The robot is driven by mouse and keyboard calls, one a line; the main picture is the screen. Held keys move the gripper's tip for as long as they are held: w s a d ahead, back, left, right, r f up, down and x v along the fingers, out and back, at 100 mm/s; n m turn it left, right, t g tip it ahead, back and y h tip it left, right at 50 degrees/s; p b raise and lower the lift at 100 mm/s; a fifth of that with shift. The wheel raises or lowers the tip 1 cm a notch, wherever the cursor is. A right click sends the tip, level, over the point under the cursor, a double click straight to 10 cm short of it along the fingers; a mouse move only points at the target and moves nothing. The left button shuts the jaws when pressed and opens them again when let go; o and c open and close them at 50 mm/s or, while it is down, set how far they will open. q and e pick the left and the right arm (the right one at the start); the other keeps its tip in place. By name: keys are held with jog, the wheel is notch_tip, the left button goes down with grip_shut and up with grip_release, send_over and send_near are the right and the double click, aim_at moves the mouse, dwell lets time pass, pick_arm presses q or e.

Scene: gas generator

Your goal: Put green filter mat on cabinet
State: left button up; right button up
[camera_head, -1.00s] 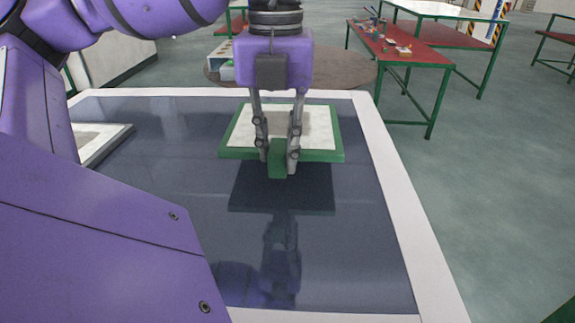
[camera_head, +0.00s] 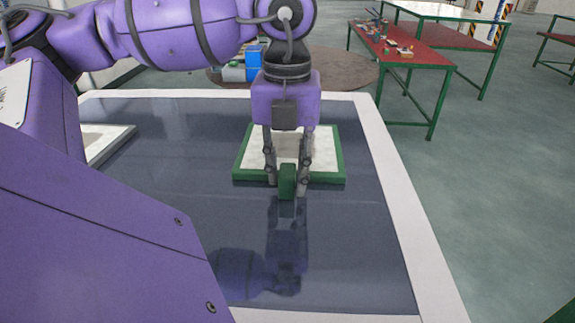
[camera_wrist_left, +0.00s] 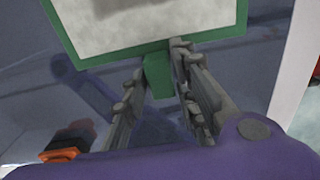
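The green filter mat (camera_head: 325,162), a green frame around a pale sheet with a green handle at its near side, lies flat on the dark glossy top of the cabinet (camera_head: 350,240). My left gripper (camera_head: 287,186) points down at the handle, one finger on each side, and appears shut on it. The left wrist view shows the handle (camera_wrist_left: 158,75) between the fingers and part of the mat's frame (camera_wrist_left: 110,57) beyond them. The gripper hides part of the mat's middle. My right gripper is not in view.
Another pale panel (camera_head: 106,140) lies at the left edge of the cabinet top. The cabinet has a white rim (camera_head: 400,190). Behind stand a red-topped table (camera_head: 410,50) with small items and a round brown surface (camera_head: 345,70) with a blue box (camera_head: 254,62).

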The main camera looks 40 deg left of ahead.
pick_arm(q)
jog(key=shift+o, duration=0.9)
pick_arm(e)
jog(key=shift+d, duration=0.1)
pick_arm(q)
jog(key=shift+r, duration=0.2)
jog(key=shift+w+r, duration=0.1)
jog(key=shift+r, duration=0.25)
notch_tip(320, 180, up, 5)
jog(key=shift+f+b, duration=0.1)
jog(key=shift+b, duration=0.25)
notch_tip(320, 180, up, 6)
jog(key=p, duration=0.1)
jog(key=shift+r, duration=0.25)
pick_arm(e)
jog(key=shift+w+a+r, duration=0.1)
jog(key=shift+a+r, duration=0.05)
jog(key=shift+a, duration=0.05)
pick_arm(q)
jog(key=shift+f, duration=0.1)
